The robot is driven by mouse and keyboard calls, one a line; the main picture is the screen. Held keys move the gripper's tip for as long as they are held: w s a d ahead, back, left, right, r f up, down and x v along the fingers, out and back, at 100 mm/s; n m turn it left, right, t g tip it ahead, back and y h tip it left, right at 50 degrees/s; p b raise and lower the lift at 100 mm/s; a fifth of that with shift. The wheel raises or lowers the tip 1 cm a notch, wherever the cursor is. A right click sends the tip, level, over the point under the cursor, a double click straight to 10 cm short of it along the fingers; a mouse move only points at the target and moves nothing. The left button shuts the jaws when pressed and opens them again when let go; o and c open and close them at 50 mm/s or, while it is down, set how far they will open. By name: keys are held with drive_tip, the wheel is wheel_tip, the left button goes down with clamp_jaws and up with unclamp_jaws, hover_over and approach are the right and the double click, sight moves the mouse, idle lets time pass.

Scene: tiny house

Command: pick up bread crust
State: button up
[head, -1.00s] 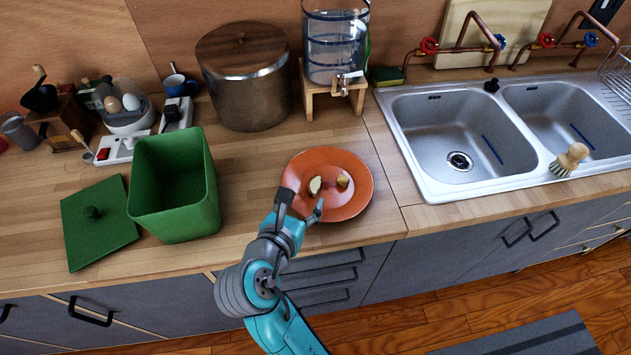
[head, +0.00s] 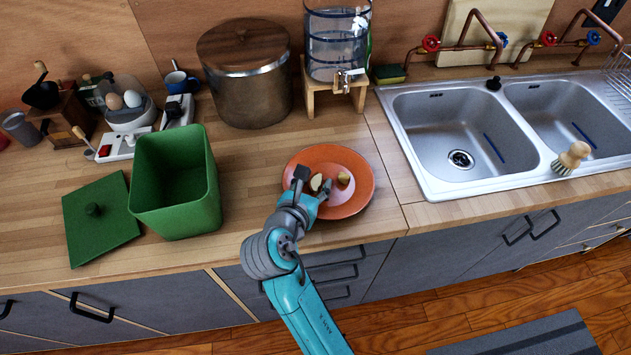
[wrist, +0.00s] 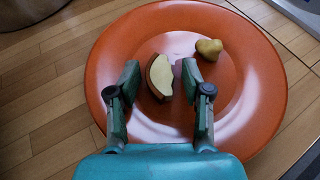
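The bread crust (wrist: 160,76), a curved piece with a brown rind and pale inside, lies on the orange plate (wrist: 255,118). In the head view the crust (head: 316,182) shows on the plate (head: 352,203), partly close behind my fingers. My gripper (head: 312,186) is over the near left part of the plate. In the wrist view my gripper (wrist: 158,88) is open, with one finger on each side of the crust. A gap shows beside each finger, and nothing is held.
A yellowish lumpy scrap (wrist: 209,48) lies on the plate right of the crust. A green open bin (head: 178,190) and its lid (head: 100,220) stand left on the counter. A steel pot (head: 246,80) and a water dispenser (head: 338,45) stand behind. The sink (head: 460,140) is right.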

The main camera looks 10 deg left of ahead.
drive_tip(key=c, duration=0.4)
